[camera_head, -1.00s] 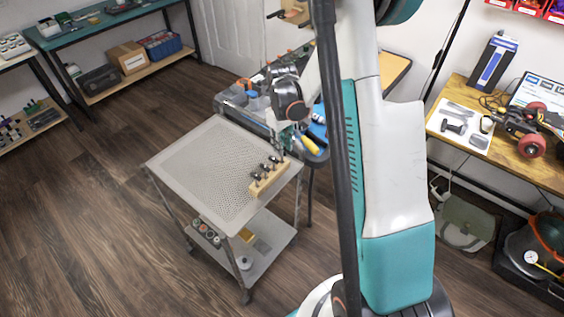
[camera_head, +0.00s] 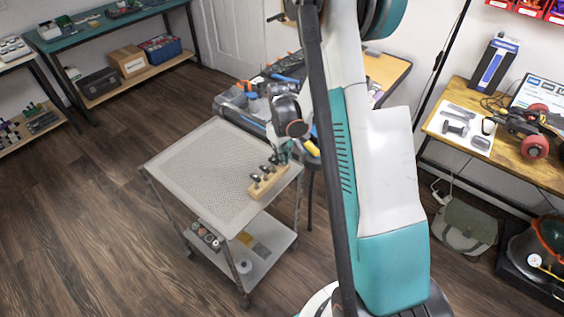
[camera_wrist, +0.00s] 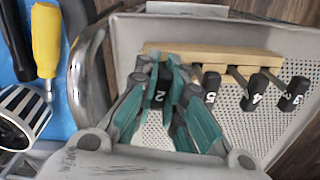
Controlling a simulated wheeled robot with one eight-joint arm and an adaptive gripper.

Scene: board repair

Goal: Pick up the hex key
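A wooden block (camera_head: 266,184) on the cart's perforated top holds several black-handled hex keys. The block also shows in the wrist view (camera_wrist: 215,58). Handles marked 5 (camera_wrist: 210,90), 4 (camera_wrist: 256,88) and another at the right are in the row. My gripper (camera_wrist: 161,75) is at the left end of the row, with its teal and grey fingers drawn in on both sides of the hex key marked 2 (camera_wrist: 160,92). The fingers appear to touch its handle; its shank is mostly hidden. In the head view my gripper (camera_head: 284,157) is at the block's far end.
The grey cart top (camera_head: 205,170) is bare left of the block. A blue surface beside the cart holds a yellow-handled tool (camera_wrist: 46,45) and a striped round object (camera_wrist: 20,115). A workbench (camera_head: 500,160) stands at the right.

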